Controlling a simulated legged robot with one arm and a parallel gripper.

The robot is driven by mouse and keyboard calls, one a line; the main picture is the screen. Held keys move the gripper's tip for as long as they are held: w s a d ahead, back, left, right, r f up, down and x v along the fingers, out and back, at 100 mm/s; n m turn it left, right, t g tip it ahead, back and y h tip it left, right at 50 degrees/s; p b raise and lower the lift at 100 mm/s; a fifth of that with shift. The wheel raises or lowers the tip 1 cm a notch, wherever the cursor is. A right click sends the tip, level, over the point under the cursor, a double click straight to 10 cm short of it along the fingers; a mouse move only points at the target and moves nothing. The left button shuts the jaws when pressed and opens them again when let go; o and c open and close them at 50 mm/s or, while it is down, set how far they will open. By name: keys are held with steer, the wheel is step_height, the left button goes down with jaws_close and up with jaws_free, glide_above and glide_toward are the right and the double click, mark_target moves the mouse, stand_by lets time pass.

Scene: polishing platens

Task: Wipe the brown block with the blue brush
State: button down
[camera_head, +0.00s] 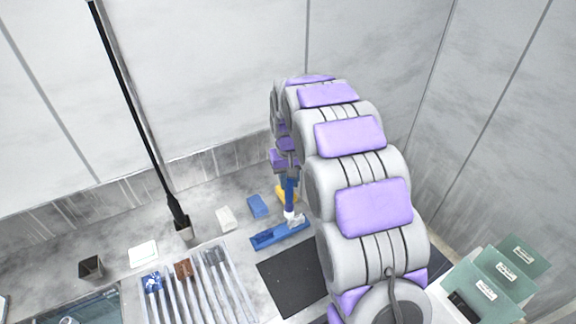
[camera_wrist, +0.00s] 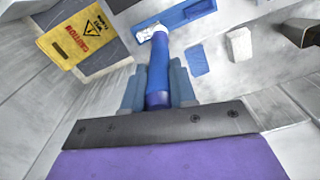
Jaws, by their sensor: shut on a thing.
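My gripper (camera_wrist: 158,90) is shut on the blue handle of a brush (camera_wrist: 159,62). The brush points down, with a whitish head at its far end. In the head view, the brush (camera_head: 290,193) hangs below my gripper (camera_head: 288,172), its head at the right part of a long blue tray (camera_head: 268,237). The tray also shows in the wrist view (camera_wrist: 190,14). I cannot tell whether the head touches it. No separate brown block is clear; a small brown piece (camera_head: 183,269) lies at the top of a slotted rack. My arm hides the counter to the right.
A blue block (camera_head: 257,206) and a beige block (camera_head: 226,218) lie behind the tray. A dark mat (camera_head: 290,280) is in front. A black pole (camera_head: 140,120) stands at left. A yellow caution sign (camera_wrist: 82,34) is nearby. Green panels (camera_head: 500,275) stand at right.

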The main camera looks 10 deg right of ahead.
steer(key=r, duration=0.2)
steer(key=r+p, duration=0.1)
steer(key=r, duration=0.1)
steer(key=shift+a, duration=0.4)
steer(key=shift+d, duration=0.3)
